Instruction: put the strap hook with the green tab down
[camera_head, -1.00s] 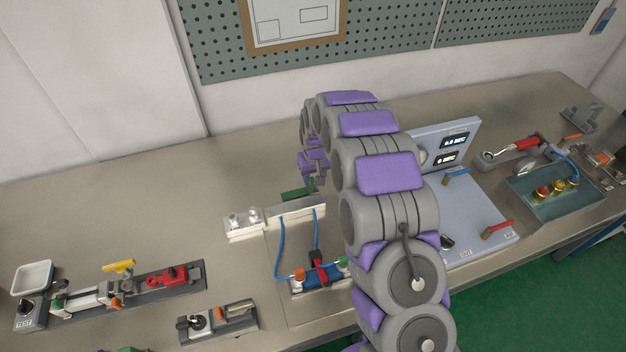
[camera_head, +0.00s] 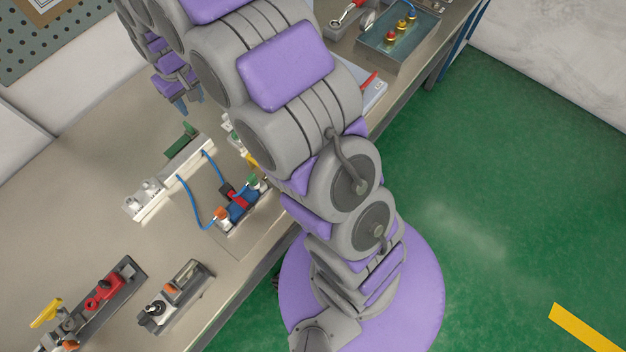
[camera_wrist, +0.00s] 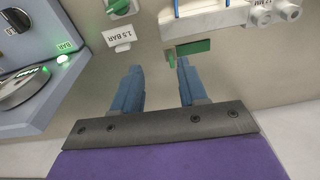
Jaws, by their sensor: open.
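A green tab (camera_head: 177,144), which I take to be the strap hook's, lies at the back side of a white rail block (camera_head: 170,178) on the bench. In the wrist view the green tab (camera_wrist: 193,47) is flat and rectangular, beside the white block (camera_wrist: 205,18), with a small lighter green piece next to it. The hook part itself cannot be made out. My gripper (camera_head: 181,105) is beyond the tab and apart from it. In the wrist view my gripper (camera_wrist: 157,70) is open, with bare bench between its blue fingers; the tab lies just past the right fingertip.
Blue hoses run from the rail block to a blue fixture (camera_head: 240,205) with a red clamp. A grey panel (camera_wrist: 30,75) with a knob stands left in the wrist view, near a 1.5 BAR label (camera_wrist: 118,36). The bench (camera_head: 85,195) is clear left of the rail.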

